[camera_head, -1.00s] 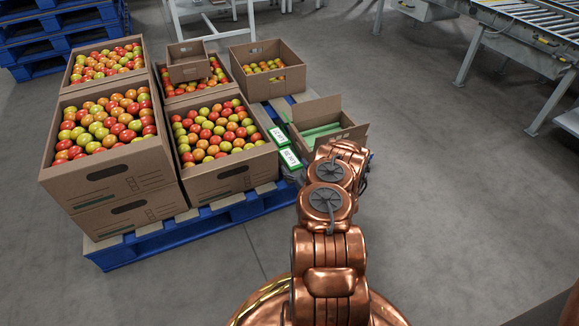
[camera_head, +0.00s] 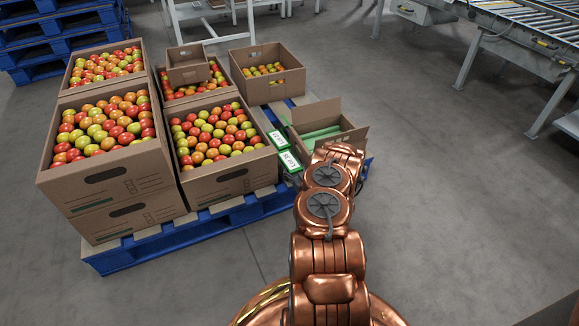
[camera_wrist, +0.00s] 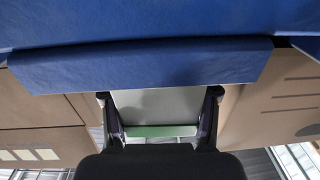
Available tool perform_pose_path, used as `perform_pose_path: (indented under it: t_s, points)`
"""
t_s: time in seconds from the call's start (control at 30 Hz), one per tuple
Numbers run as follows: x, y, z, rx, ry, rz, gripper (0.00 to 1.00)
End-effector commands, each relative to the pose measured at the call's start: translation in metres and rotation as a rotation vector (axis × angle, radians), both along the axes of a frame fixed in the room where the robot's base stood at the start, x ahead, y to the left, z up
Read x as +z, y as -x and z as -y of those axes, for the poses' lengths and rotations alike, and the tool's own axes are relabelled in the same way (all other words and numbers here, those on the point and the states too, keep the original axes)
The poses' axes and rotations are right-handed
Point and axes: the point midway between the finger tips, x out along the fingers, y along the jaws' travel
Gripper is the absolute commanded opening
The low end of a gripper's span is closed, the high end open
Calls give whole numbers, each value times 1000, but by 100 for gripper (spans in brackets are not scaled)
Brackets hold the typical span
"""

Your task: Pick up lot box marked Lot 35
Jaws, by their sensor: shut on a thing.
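Two small green lot boxes with white labels lie beside the tomato cartons in the head view. The nearer lot box (camera_head: 290,161) has a label that looks like Lot 35, though the print is small. The farther lot box (camera_head: 278,139) has a label I cannot read surely. My arm hides my gripper in the head view. In the wrist view my gripper (camera_wrist: 160,95) has its fingers shut on the sides of a pale box with a green edge (camera_wrist: 160,131). Its label does not show there; it appears to be the nearer lot box.
A blue pallet (camera_head: 217,219) carries several tomato cartons (camera_head: 110,188) left of my arm. An open carton (camera_head: 352,132) with green contents stands just behind my wrist. Blue pallet surface (camera_wrist: 150,67) is close to the fingers. Grey floor to the right is clear up to the conveyor (camera_head: 480,55).

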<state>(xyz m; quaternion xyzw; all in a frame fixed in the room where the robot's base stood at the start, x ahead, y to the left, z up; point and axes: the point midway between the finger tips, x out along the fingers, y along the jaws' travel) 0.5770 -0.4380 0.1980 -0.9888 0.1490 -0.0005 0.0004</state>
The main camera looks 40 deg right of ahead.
Motion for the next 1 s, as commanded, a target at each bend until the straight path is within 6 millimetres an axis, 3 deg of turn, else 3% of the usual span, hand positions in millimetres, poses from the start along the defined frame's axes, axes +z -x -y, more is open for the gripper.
perform_pose_path:
  t_s: [0.37,0.67,1.0]
  points:
    - [3,0,0,0,0,0,15]
    - [41,0,1,-1,2,1,14]
    - [47,77,-3,-6,-3,-3,14]
